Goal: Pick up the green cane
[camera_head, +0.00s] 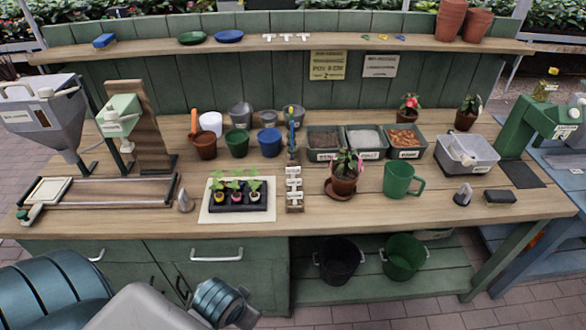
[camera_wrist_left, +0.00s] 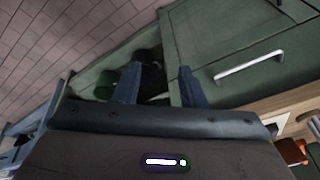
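Thin upright sticks (camera_head: 291,127) stand in the middle of the workbench, behind the small rack of white tags. One looks blue and one looks green or yellowish, but they overlap and are too small to tell apart, so I cannot single out the green cane for sure. My left arm comes in at the lower left of the head view, below the bench front, well apart from the sticks. In the left wrist view my left gripper (camera_wrist_left: 158,80) has its two bluish fingers spread with nothing held between them. My right gripper is not in view.
A green mug (camera_head: 398,181), a potted flower (camera_head: 343,182) and a seedling tray (camera_head: 238,202) stand near the bench front. Several pots and cups crowd around the sticks. A drawer handle (camera_head: 216,256) sticks out of the cabinet front. A black bucket (camera_head: 338,262) stands on the lower shelf.

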